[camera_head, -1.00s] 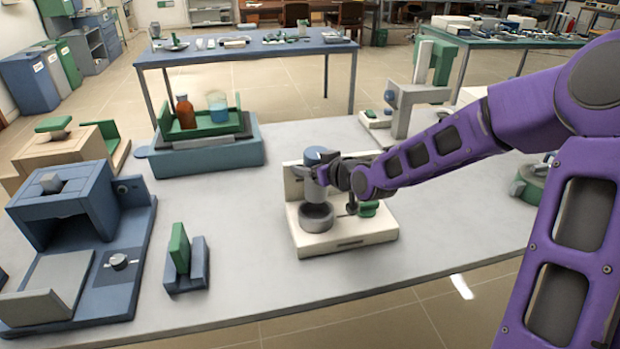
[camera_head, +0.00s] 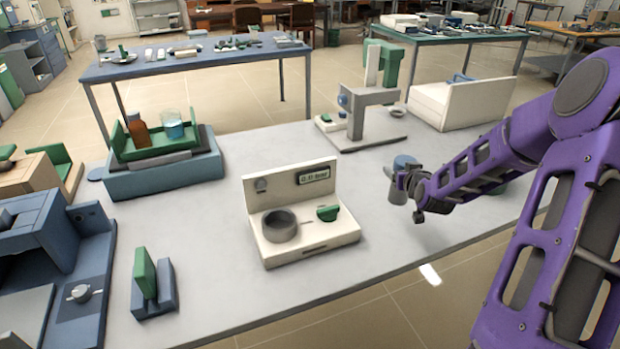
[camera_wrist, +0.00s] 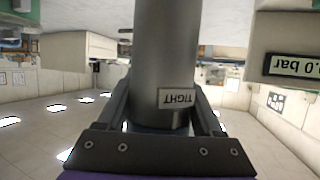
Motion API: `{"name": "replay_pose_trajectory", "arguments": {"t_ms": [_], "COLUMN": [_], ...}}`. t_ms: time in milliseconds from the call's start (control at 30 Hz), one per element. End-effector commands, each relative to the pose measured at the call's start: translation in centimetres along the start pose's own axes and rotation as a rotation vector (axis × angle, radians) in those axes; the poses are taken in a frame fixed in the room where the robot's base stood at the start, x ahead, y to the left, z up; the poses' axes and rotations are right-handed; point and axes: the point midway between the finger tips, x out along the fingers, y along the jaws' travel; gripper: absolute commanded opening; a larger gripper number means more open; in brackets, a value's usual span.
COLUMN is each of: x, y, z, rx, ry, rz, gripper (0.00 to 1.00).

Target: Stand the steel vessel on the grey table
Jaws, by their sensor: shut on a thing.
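The steel vessel (camera_head: 398,188) is a grey cylinder with a blue-grey top, held about upright at the right of the head view. My gripper (camera_head: 412,186) is shut on it. In the wrist view my gripper (camera_wrist: 165,128) has a finger on each side of the vessel (camera_wrist: 165,60), whose label reads "TIGHT" upside down. The vessel appears to be held above the right part of the grey table (camera_head: 215,215). Its height over the table is hard to tell.
A cream station (camera_head: 318,235) with an empty grey ring and green knob stands left of the vessel. A grey press-like stand (camera_head: 365,110) and a white box (camera_head: 460,100) are behind it. Bare grey tabletop lies between the cream station and my gripper.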

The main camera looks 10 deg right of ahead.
Motion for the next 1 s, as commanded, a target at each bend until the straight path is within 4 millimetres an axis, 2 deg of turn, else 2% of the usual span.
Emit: {"name": "replay_pose_trajectory", "arguments": {"t_ms": [100,267,533,733,1000], "x": [-0.2,-0.1,1.6,2.2,3.5], "y": [1.8,2.4,2.4,2.4,2.4], "z": [0.1,0.6,4.6,6.0,9.1], "rx": [0.008,0.013,0.015,0.013,0.013], "ry": [0.005,0.004,0.002,0.004,0.004], "rz": [0.034,0.044,0.043,0.043,0.043], "gripper": [0.0,0.0,0.0,0.0,0.0]}}
